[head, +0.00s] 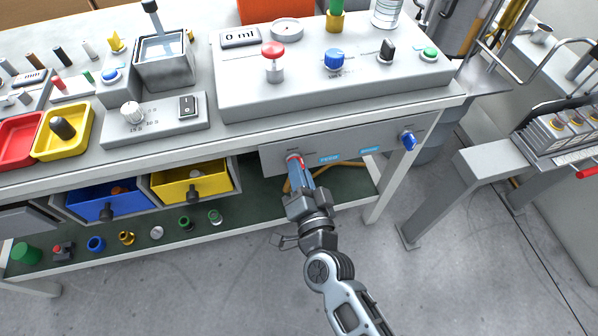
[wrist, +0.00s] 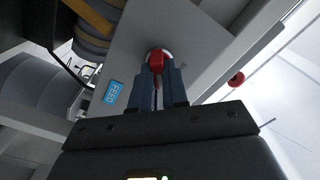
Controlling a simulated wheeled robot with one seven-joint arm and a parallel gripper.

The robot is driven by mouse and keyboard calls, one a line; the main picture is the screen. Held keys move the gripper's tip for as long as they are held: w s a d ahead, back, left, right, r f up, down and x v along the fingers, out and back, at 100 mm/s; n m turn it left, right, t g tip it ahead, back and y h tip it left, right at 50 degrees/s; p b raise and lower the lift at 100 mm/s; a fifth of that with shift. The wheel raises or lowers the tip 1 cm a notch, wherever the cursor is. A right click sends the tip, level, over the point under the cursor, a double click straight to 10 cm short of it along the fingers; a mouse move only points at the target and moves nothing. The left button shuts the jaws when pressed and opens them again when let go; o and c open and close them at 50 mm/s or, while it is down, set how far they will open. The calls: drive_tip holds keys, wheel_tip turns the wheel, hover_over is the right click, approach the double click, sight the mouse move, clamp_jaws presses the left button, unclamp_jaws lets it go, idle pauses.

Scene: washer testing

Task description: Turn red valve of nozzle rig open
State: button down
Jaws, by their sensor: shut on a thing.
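The red valve (head: 292,158) sits at the left end of the grey panel under the bench's front edge. It also shows in the wrist view (wrist: 156,57) as a red handle on a pale round base. My gripper (head: 297,166) reaches up to it from below and is shut on the red valve. In the wrist view the two dark blue fingers (wrist: 157,78) stand on either side of the handle. The fingers hide part of the handle, so its exact angle is hard to tell.
Blue (head: 104,204) and yellow (head: 190,184) drawers stand open to the left. A bench leg (head: 386,190) stands to the right. The floor in front is clear.

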drive_tip(key=shift+d+f+m+b, duration=0.1)
drive_tip(key=shift+m+b, duration=0.4)
drive_tip(key=shift+m, duration=1.5)
drive_tip(key=shift+f+m+b, duration=0.1)
drive_tip(key=shift+m+b, duration=0.35)
drive_tip(key=shift+m, duration=1.85)
drive_tip(key=c, duration=1.1)
unclamp_jaws()
drive_tip(key=shift+c, duration=0.2)
drive_tip(key=b+v, duration=0.1)
drive_tip(key=v, duration=0.6)
drive_tip(key=shift+s, duration=0.4)
drive_tip(key=shift+d+r, duration=0.1)
